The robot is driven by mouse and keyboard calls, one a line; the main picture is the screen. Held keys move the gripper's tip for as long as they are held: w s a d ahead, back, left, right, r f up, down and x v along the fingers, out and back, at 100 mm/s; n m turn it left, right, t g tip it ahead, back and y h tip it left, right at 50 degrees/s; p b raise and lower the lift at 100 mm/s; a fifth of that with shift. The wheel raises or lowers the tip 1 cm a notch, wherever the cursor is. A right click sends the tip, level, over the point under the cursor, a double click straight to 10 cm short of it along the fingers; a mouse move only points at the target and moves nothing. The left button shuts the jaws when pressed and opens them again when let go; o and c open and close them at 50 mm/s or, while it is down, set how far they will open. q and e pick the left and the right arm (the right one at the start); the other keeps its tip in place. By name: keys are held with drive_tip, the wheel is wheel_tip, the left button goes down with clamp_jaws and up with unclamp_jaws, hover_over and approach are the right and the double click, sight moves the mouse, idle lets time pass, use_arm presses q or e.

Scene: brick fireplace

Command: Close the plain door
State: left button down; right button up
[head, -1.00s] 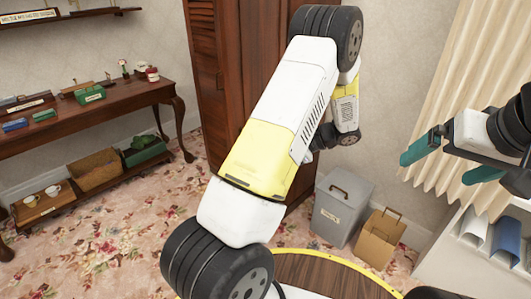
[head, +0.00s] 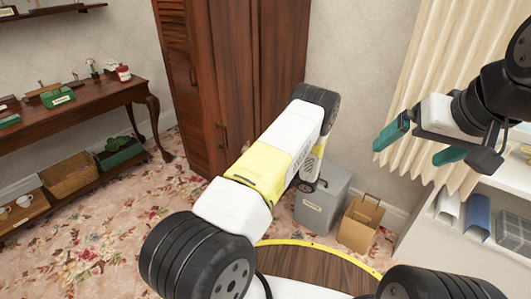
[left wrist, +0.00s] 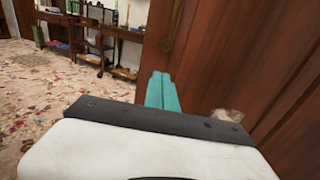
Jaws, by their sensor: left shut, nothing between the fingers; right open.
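The tall dark brown wardrobe stands at the back centre in the head view. Its left door (head: 177,65) has slats at the top, and the plain door (head: 237,60) is the smooth panel to its right. I cannot tell exactly how far the plain door stands open. My left arm reaches toward the wardrobe and hides its lower right part; the left gripper is hidden in the head view. In the left wrist view my left gripper (left wrist: 160,78) is shut and empty, beside a smooth brown panel with a handle (left wrist: 173,25). My right gripper (head: 420,146) is open and empty, at the right.
A grey bin (head: 322,203) and a cardboard box (head: 360,222) stand on the floor right of the wardrobe. A wooden side table (head: 95,103) is at the left. A white shelf (head: 470,250) stands at the right below the curtain. Floral carpet is clear left of my arm.

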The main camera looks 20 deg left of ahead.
sight(221, 156)
use_arm(q)
drive_tip(key=a, duration=0.7)
drive_tip(key=shift+w, duration=0.4)
drive_tip(key=shift+a, duration=0.1)
